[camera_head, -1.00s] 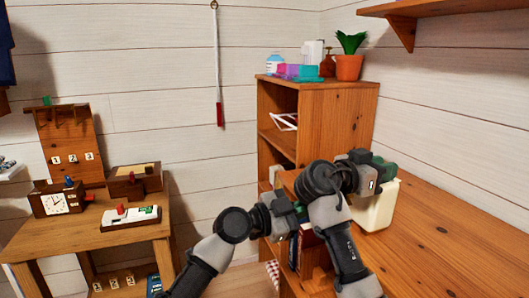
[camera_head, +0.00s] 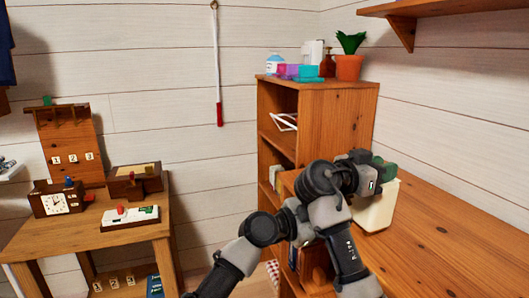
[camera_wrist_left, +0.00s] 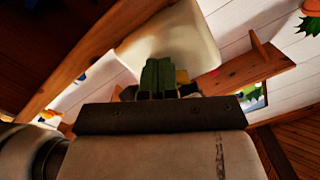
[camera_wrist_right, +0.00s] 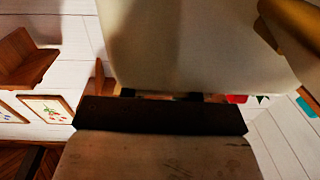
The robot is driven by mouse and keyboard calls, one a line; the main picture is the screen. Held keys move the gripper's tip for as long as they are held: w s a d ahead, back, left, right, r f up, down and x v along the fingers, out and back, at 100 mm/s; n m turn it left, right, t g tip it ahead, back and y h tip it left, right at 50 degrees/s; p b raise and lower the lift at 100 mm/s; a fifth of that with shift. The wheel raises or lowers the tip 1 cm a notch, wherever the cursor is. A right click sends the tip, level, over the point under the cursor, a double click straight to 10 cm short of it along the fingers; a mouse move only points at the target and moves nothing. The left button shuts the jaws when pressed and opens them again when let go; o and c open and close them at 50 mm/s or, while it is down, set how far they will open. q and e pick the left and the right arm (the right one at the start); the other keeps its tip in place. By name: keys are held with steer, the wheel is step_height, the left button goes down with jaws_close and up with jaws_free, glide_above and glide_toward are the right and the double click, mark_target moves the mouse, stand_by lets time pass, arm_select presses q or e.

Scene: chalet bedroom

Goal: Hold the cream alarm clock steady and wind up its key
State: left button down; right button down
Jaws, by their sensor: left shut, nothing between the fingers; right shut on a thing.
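The cream alarm clock (camera_head: 375,212) shows as a plain cream block at the right bench's left edge. My right gripper (camera_head: 382,168) is shut on it near its top. In the right wrist view the cream body (camera_wrist_right: 195,45) fills the top and hides most of the fingers. A brass-coloured part (camera_wrist_right: 292,22), perhaps the key, sticks out there. My left gripper's green fingers (camera_wrist_left: 160,76) are shut and empty, in front of the cream body (camera_wrist_left: 165,45); touching or apart I cannot tell. A small yellow piece (camera_wrist_left: 182,77) shows beside them. In the head view my right arm hides the left fingers.
The wooden bench (camera_head: 455,230) is bare to the right. A wooden shelf unit (camera_head: 340,120) with bottles and a potted plant (camera_head: 349,66) stands behind. A wooden table (camera_head: 90,238) on the left holds a brown clock (camera_head: 56,201) and boxes.

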arm_select(q)
steer(key=shift+w+d, duration=0.25)
steer(key=shift+d, duration=0.3)
steer(key=shift+r, duration=0.65)
stand_by(0.8)
steer(key=shift+w+a+r, duration=0.15)
steer(key=shift+w+r, duration=0.05)
steer(key=shift+w, duration=0.2)
steer(key=shift+w+a+r, duration=0.1)
steer(key=shift+w+r, duration=0.15)
steer(key=shift+w, duration=0.05)
steer(key=shift+r, duration=0.1)
stand_by(0.5)
steer(key=v, duration=0.6)
steer(key=shift+w+a+f, duration=0.15)
steer(key=shift+w+f, duration=0.15)
steer(key=shift+f, duration=0.05)
